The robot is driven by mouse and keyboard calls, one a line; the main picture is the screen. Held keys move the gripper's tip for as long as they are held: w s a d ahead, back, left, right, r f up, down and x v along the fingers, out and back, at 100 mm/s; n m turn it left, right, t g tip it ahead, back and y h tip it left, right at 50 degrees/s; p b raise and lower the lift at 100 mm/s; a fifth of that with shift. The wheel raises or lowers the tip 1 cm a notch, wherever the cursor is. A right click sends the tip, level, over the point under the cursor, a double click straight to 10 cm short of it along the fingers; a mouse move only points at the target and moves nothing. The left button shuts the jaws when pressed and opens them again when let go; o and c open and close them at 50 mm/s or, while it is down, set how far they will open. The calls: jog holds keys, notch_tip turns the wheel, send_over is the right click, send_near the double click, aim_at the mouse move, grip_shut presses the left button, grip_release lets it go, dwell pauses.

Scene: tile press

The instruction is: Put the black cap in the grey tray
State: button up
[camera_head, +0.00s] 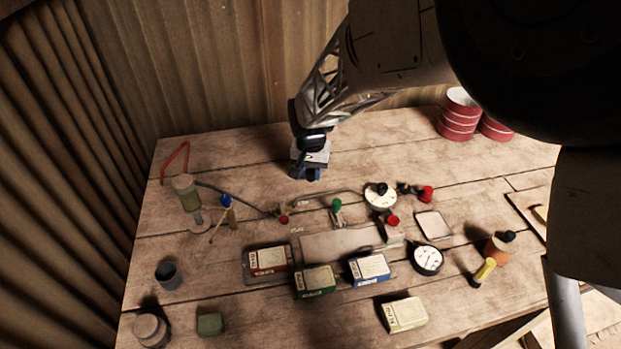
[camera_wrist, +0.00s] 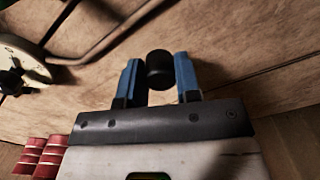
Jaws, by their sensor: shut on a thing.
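The black cap (camera_wrist: 159,70) is a small dark cylinder between the two blue fingers of my gripper (camera_wrist: 158,78) in the wrist view. My gripper is shut on it. In the head view my gripper (camera_head: 308,175) is over the back middle of the table, and the cap shows only as a small dark spot between the fingers. A small square tray with a grey rim (camera_head: 418,226) and a pale, empty inside lies right of centre, to the right of and nearer than my gripper. Another flat, dark grey tray (camera_head: 252,281) lies under a red box (camera_head: 268,261).
A pipe with valves (camera_head: 336,207) and a round flange (camera_head: 380,196) crosses the table between my gripper and the front. A dial gauge (camera_head: 428,260), green box (camera_head: 314,281) and blue box (camera_head: 368,268) stand nearer. The back left is mostly clear.

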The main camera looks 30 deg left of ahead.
aim_at(311, 171)
notch_tip(311, 171, up, 6)
jog(key=shift+r, duration=0.25)
dwell(0.9)
jog(key=s+d+f, duration=0.1)
jog(key=s+d, duration=0.1)
jog(key=d, duration=1)
jog(key=s+d+f, duration=0.1)
jog(key=s+d, duration=0.2)
jog(key=d, duration=1)
jog(key=s+d+f, duration=0.2)
jog(key=d, duration=1)
jog(key=shift+s+d, duration=0.25)
jog(key=shift+s, duration=0.15)
jog(key=shift+s+d+f, duration=0.1)
jog(key=shift+s+d, duration=0.25)
jog(key=shift+d, duration=0.1)
jog(key=w+a, duration=0.2)
jog(key=w, duration=0.3)
jog(key=w+a+f, duration=0.1)
jog(key=w+a, duration=0.1)
jog(key=w, duration=0.3)
jog(key=w+a, duration=0.1)
jog(key=w, duration=0.4)
jog(key=shift+a+f, duration=0.2)
jog(key=shift+a, duration=0.2)
